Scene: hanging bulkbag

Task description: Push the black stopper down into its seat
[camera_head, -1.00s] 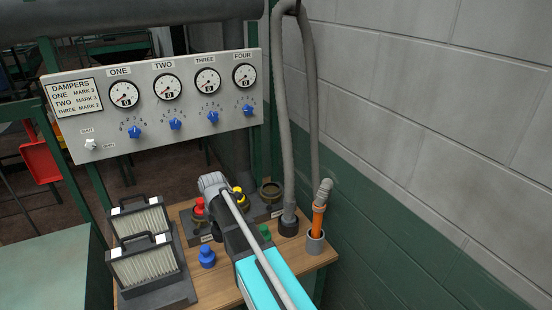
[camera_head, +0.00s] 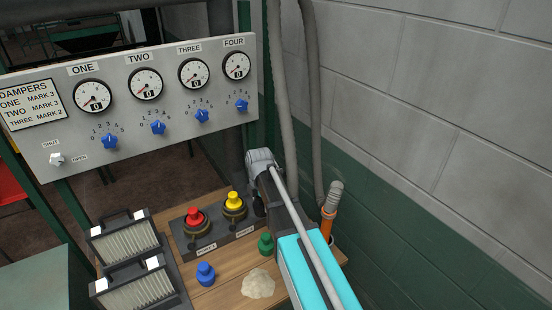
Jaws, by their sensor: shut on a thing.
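My gripper (camera_head: 258,205) is at the right end of the row of seats, right beside the yellow stopper. Its fingers are mostly hidden behind my own wrist and forearm. A small black shape shows at its lower end, and it is shut on what appears to be the black stopper. I cannot tell fingers from stopper clearly. The end seat of the row is hidden behind my arm, so I cannot tell how deep the stopper sits. The red stopper (camera_head: 195,217) and yellow stopper (camera_head: 234,201) stand upright in their ringed seats on the dark block.
A green stopper (camera_head: 265,243), a blue stopper (camera_head: 205,273) and a pale powder heap (camera_head: 258,285) are on the wooden bench (camera_head: 218,295). Filters (camera_head: 125,237) stand left. Grey hoses (camera_head: 318,100), an orange pipe (camera_head: 327,222) and the wall are close right. The gauge panel (camera_head: 130,105) stands behind.

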